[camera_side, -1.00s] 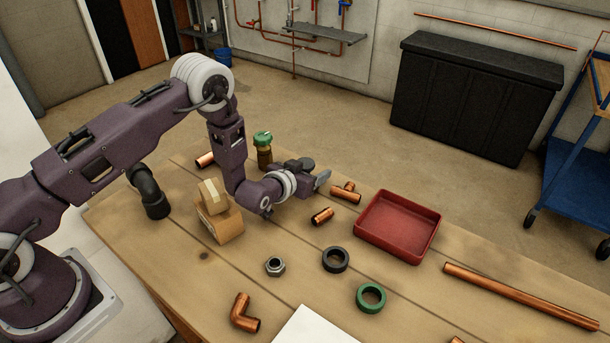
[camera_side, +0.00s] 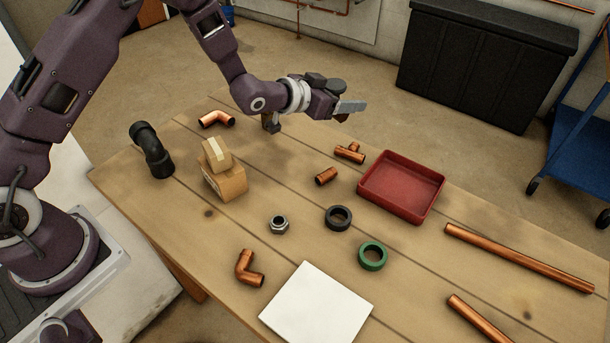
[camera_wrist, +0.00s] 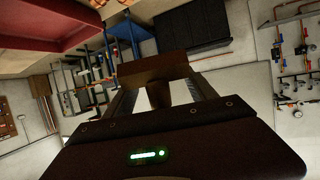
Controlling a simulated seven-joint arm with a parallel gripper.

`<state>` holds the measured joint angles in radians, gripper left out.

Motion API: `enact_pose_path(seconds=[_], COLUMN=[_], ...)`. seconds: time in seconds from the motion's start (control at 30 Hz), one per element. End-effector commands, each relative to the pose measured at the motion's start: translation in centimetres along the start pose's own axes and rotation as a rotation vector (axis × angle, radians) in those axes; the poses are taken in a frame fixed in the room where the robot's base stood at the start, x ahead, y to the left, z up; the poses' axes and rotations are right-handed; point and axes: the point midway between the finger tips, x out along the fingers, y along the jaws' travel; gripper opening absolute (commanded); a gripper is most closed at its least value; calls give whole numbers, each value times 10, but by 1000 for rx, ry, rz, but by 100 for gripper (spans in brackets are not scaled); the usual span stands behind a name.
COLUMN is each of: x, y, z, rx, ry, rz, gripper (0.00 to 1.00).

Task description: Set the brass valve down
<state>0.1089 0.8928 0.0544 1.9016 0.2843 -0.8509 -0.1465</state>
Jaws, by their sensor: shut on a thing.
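In the side view my gripper (camera_side: 348,108) is raised above the far part of the wooden table, jaws pointing right. It is shut on a small brown thing, taken to be the brass valve (camera_side: 342,117), mostly hidden by the fingers. In the wrist view my gripper (camera_wrist: 160,95) shows the brown valve (camera_wrist: 158,95) between its fingers, dark and with its shape hard to make out. No contact between the valve and the table shows.
A red tray (camera_side: 438,205) and a copper tee (camera_side: 349,153) lie near the gripper. A black ring (camera_side: 338,227), green ring (camera_side: 383,257), hex nut (camera_side: 279,231), cardboard boxes (camera_side: 226,184) and white sheet (camera_side: 316,305) are nearer. A brownish object (camera_side: 270,123) shows below my wrist.

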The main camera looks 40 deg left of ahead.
Motion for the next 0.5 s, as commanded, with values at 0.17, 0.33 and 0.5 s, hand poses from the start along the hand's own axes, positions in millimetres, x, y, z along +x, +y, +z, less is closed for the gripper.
enact_pose_path(seconds=[0.17, 0.33, 0.5], x=[-16, -58, -110], y=[57, 101, 107], z=[-9, 16, 58], rx=[138, 289, 421], ry=[5, 1, 1], rz=[327, 704, 1033], gripper=[5, 6, 6])
